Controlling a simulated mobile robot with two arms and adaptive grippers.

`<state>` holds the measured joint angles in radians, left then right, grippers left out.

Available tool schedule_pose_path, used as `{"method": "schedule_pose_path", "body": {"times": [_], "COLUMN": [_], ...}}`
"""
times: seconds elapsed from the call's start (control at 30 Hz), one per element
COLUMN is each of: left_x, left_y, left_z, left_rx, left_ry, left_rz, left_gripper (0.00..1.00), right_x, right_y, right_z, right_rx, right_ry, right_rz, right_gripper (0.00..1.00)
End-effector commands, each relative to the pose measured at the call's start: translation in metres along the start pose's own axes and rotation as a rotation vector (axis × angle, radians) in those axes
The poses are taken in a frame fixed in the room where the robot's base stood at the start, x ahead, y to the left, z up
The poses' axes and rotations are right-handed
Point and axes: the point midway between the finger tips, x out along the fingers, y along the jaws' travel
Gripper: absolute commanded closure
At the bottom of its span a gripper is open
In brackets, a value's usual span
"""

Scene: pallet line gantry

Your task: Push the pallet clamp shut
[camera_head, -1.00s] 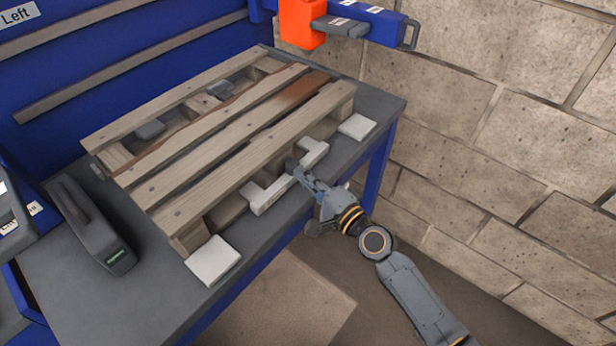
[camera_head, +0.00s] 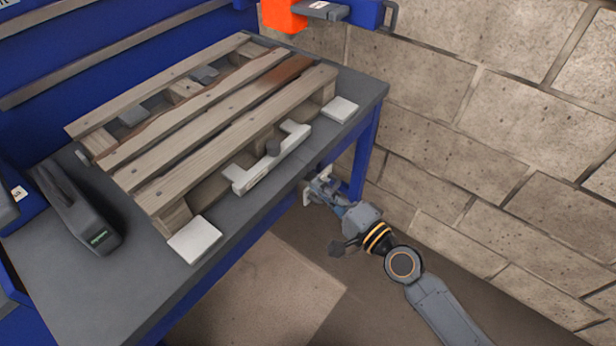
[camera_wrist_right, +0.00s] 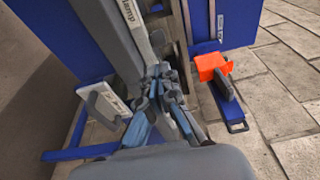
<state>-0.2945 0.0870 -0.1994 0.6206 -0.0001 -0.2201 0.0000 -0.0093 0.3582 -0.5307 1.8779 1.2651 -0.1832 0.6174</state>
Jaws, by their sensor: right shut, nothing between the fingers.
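My left gripper is not in view.
The pallet lies on a grey-topped blue table (camera_head: 75,265). White pads (camera_head: 195,239) flank the clamp. A dark grey handled device (camera_head: 78,208) stands at left. An orange block (camera_head: 283,14) on a blue bar is at the back. A block wall (camera_head: 480,130) bounds the right.

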Motion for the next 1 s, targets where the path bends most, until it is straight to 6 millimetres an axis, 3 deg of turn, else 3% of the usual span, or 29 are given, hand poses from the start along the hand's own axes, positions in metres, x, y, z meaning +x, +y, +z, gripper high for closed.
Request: {"method": "schedule_pose_path", "body": {"times": [0.2,0.8,0.87,0.93,1.0], "left_x": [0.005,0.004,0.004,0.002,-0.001], "left_y": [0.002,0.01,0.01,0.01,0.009], "left_z": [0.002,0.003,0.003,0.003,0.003], "left_rx": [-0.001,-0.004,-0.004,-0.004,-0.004], "left_ry": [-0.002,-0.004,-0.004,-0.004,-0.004], "left_rz": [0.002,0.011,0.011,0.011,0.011], "left_gripper": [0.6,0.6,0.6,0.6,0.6], "right_x": [-0.02,-0.021,-0.021,-0.023,-0.027], "right_y": [0.001,0.002,0.009,0.029,0.063], "right_z": [0.0,-0.001,-0.004,-0.012,-0.024], "right_rx": [0.001,-0.002,-0.016,-0.053,-0.114], "right_ry": [0.0,0.002,0.012,0.035,0.066], "right_rz": [0.0,0.003,0.019,0.061,0.134], "right_gripper": [1.0,1.0,1.0,1.0,1.0]}}
